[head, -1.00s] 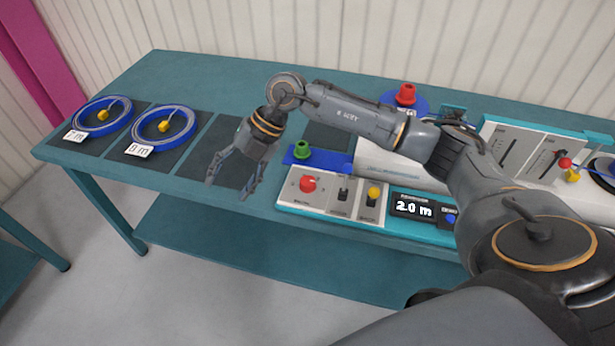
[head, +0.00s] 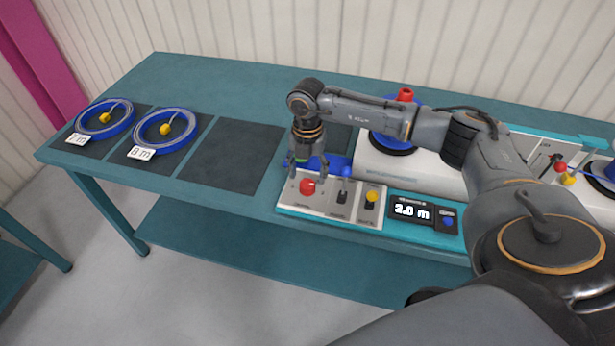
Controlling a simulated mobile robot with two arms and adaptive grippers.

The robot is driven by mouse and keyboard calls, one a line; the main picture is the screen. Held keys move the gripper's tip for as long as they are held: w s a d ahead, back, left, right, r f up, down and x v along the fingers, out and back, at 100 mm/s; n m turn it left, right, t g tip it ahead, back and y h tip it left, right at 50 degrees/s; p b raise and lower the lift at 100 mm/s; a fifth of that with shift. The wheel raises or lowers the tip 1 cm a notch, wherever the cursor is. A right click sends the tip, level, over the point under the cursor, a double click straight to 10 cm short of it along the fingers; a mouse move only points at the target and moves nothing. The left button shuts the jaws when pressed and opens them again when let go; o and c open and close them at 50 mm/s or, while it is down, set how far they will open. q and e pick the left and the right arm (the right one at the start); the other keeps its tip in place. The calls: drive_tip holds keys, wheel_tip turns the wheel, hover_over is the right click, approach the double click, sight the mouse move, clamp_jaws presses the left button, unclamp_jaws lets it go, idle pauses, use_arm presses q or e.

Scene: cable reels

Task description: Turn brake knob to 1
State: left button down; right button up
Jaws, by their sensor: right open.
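A control panel (head: 325,211) with a teal base sits at the table's front edge. On its left part is a red round knob (head: 307,187), which seems to be the brake knob; its label is too small to read. My right gripper (head: 318,172) is open, pointing down over the panel's left end. Its fingers are around or just behind the red knob; I cannot tell whether they touch it. My left gripper is not in view.
Beside the red knob are a black switch (head: 342,196) and a yellow knob (head: 371,195). A display (head: 411,210) reads 2.0 m, with a blue button (head: 448,221) beside it. Two blue cable reels (head: 166,130) lie on dark mats at left. A bare mat (head: 230,155) lies between.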

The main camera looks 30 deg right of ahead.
sight(307, 183)
drive_tip(key=shift+f, duration=1.6)
drive_tip(key=c, duration=1.2)
drive_tip(key=shift+o, duration=0.2)
